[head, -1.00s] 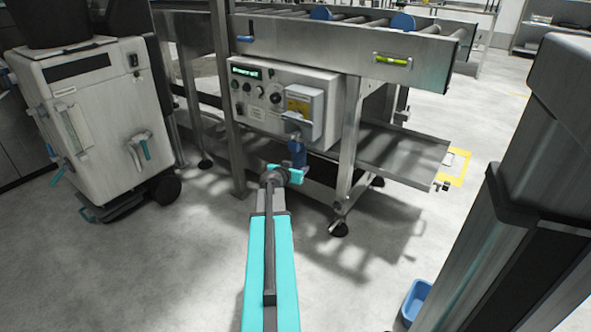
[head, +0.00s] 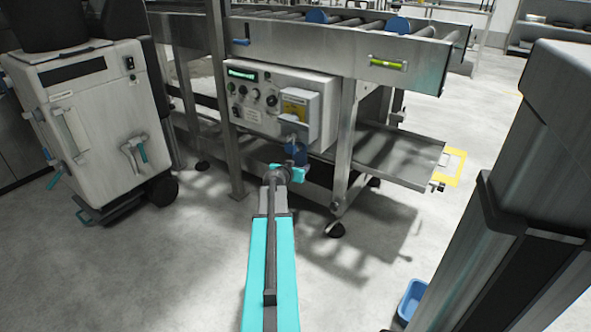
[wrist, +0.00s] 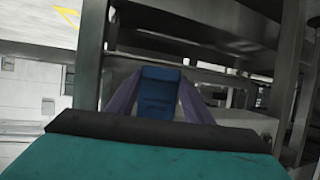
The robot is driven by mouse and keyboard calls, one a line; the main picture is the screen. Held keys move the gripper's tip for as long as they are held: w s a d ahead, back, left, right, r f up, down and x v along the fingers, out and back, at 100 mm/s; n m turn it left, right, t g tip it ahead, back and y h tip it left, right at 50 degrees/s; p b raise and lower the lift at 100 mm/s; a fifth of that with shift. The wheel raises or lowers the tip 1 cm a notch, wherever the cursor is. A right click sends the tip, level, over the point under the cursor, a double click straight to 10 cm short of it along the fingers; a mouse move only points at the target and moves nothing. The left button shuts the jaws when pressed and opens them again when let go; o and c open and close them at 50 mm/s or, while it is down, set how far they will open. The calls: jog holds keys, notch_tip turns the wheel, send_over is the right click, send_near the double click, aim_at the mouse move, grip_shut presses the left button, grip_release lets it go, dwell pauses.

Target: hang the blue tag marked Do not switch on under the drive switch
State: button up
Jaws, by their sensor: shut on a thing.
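My gripper (head: 288,171) is shut on the blue tag (head: 297,152), just below and in front of the control box. The wrist view shows the blue tag (wrist: 160,92) upright between the two fingers, with dark lettering too small to read. The control box (head: 262,99) hangs under the conveyor frame, with a lit green display, several knobs, and a grey cover with a yellow label (head: 295,107) on its right side. A grey part sits at the bottom of that cover, right above the tag. I cannot tell whether the tag touches it.
A steel leg (head: 343,150) stands right of the box, and another (head: 222,110) stands left of it. A low steel tray (head: 400,158) juts out at the right. A white wheeled cabinet (head: 95,120) stands left. A blue bin (head: 411,302) lies on the floor.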

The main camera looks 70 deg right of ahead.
jog(key=shift+d+f+b, duration=0.25)
jog(key=shift+f+b, duration=0.15)
jog(key=shift+b, duration=0.2)
jog(key=shift+s, duration=0.1)
dwell(0.5)
jog(key=o, duration=1.1)
jog(key=p+v, duration=0.2)
jog(key=v, duration=1.1)
jog(key=shift+a, duration=0.3)
